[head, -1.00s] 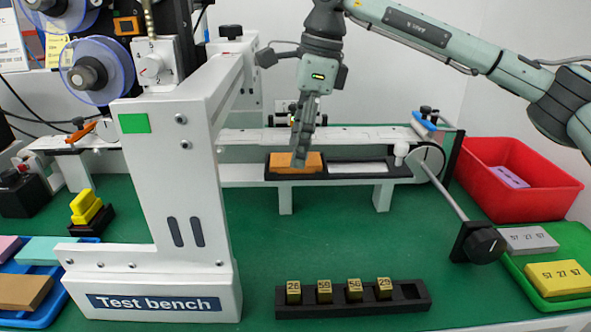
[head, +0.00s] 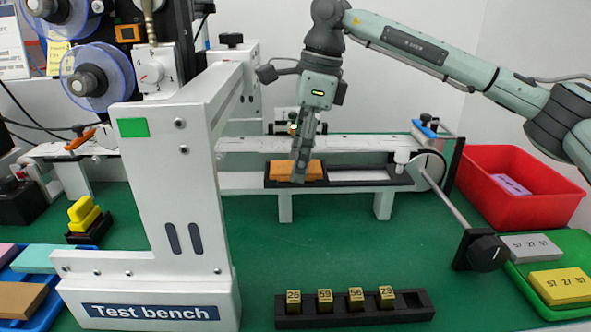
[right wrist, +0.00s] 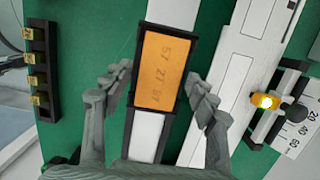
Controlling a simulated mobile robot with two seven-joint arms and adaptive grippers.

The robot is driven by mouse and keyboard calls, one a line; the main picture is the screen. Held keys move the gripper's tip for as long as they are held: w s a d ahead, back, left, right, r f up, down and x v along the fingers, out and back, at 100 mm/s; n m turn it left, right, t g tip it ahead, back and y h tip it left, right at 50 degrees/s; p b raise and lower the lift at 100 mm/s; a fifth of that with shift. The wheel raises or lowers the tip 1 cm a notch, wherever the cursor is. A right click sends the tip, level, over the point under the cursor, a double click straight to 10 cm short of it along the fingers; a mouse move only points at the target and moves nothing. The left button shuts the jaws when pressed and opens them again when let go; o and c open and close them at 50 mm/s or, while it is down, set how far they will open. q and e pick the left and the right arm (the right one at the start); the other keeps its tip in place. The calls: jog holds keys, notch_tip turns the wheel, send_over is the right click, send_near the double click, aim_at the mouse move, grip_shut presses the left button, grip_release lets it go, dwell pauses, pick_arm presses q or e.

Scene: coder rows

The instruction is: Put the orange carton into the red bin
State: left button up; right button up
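The orange carton (head: 284,171) lies in the left part of a black-edged holder on the white conveyor of the test bench. In the right wrist view the carton (right wrist: 165,66) shows printed digits. My right gripper (head: 299,172) is above the carton, pointing down. In the right wrist view my right gripper (right wrist: 160,88) is open, with one finger on each side of the carton and gaps between. The red bin (head: 520,212) stands at the right and holds a purple carton (head: 513,186). My left gripper is not in view.
A white frame marked Test bench (head: 170,215) stands left of the carton. A black knob on a rod (head: 485,252) juts out before the bin. A green tray (head: 515,270) holds grey and yellow cartons. A black rack (head: 410,312) with numbered blocks lies in front.

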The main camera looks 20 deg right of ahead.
jog(key=c, duration=0.6)
jog(key=shift+r, duration=0.15)
jog(key=shift+r+p, duration=1.75)
jog(key=shift+r, duration=0.65)
